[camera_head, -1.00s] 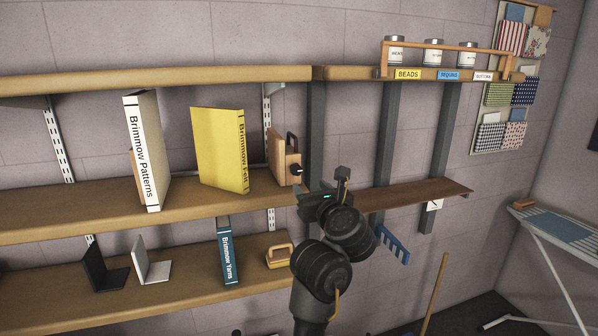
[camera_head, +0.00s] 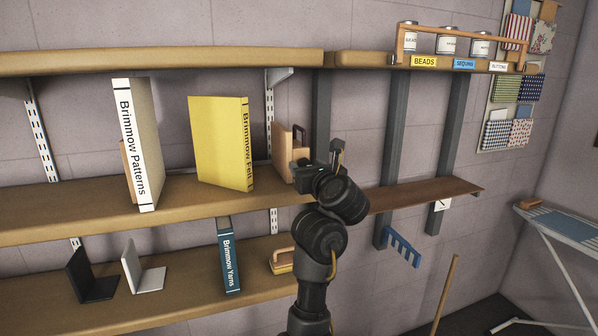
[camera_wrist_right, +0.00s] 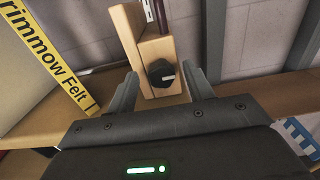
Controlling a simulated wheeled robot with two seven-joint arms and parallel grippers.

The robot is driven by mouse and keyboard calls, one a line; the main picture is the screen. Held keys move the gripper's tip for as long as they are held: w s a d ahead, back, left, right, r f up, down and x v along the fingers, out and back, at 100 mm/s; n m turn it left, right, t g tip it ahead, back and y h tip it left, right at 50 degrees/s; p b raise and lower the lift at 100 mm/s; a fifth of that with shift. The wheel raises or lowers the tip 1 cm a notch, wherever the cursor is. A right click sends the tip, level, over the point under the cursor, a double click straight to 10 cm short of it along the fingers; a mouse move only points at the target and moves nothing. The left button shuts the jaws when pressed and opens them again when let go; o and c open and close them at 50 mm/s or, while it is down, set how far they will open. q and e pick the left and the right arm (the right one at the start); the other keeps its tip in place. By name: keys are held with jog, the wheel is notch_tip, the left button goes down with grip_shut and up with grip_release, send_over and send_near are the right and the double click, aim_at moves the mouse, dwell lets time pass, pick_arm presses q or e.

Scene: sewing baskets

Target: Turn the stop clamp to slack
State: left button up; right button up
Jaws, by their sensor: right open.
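The stop clamp is a wooden block (camera_head: 283,150) standing on the middle shelf, right of the yellow book. It also shows in the right wrist view (camera_wrist_right: 150,48), with a black round knob (camera_wrist_right: 160,73) that has a pale mark on its front face. My right gripper (camera_wrist_right: 155,88) is open, its two fingers left and right of the knob and apart from it. In the head view my right gripper (camera_head: 302,163) is in front of the block and hides the knob. My left gripper is not in view.
A yellow book (camera_head: 222,143) and a white book (camera_head: 137,145) stand on the middle shelf (camera_head: 75,215). Below are a blue book (camera_head: 228,255) and bookends (camera_head: 143,268). A brown shelf (camera_head: 425,193) lies right of my arm. Jars (camera_head: 447,43) stand above.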

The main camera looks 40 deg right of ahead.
jog(key=shift+d, duration=0.1)
jog(key=c, duration=1)
